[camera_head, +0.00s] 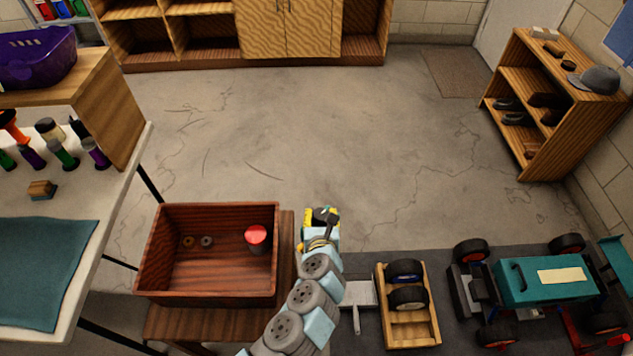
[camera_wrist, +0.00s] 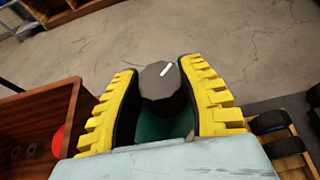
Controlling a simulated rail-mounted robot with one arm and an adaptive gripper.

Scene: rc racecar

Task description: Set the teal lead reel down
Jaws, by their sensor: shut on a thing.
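The crate holds a red-topped can (camera_head: 256,236) and two small rings (camera_head: 207,241). A wooden tray (camera_head: 408,336) with dark wheels stands to the right. Beyond it is the teal racecar (camera_head: 540,285). A workbench (camera_head: 112,210) stands left. The floor behind is clear.

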